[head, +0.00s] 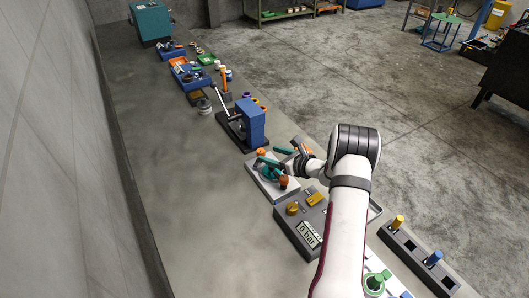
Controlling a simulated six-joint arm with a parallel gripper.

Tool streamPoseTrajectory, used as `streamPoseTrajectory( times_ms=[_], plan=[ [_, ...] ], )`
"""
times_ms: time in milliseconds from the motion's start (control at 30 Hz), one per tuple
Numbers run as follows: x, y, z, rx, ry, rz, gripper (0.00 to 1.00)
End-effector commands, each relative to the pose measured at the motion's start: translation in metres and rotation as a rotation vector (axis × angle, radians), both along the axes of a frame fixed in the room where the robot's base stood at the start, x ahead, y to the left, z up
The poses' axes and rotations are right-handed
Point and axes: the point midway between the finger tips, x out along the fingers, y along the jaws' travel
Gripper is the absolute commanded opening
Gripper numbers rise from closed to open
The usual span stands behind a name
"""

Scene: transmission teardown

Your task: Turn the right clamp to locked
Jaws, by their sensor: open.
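A pale fixture plate (260,184) lies on the bench at picture centre, left of my arm. A round teal part (268,170) sits on it. An orange-brown knob (283,182) stands at the plate's near right side, and another (261,152) at its far side; these look like the clamps, but their lock positions are too small to tell. My gripper (286,160) is open over the plate's right side, close to the teal part and the knobs. The wrist and small size hide whether it touches anything. Nothing is seen held in it.
A grey box (309,234) reading "0 bar", with brass fittings, stands just nearer than the plate. A blue press (250,122) stands beyond it. A grey holder (405,250) with yellow and blue pegs is at right. The bench's left side (190,190) is clear.

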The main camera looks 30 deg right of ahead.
Motion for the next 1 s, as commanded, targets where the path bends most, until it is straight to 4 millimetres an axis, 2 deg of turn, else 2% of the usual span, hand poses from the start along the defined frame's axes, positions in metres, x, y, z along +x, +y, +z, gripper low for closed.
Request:
streamPoseTrajectory(
  times_ms=[100,233,600,933,967,1000],
  plan=[
    [0.019,0.004,-0.008,0.0,-0.001,0.001,0.67],
    [0.032,0.007,-0.013,0.001,-0.001,0.001,0.67],
    [0.037,0.008,-0.015,0.001,-0.001,0.001,0.65],
    [0.036,0.008,-0.015,0.001,-0.001,0.001,0.05],
    [0.036,0.008,-0.015,0.001,-0.001,0.001,0.0],
    [0.036,0.008,-0.015,0.001,-0.001,0.001,0.0]
  ],
)
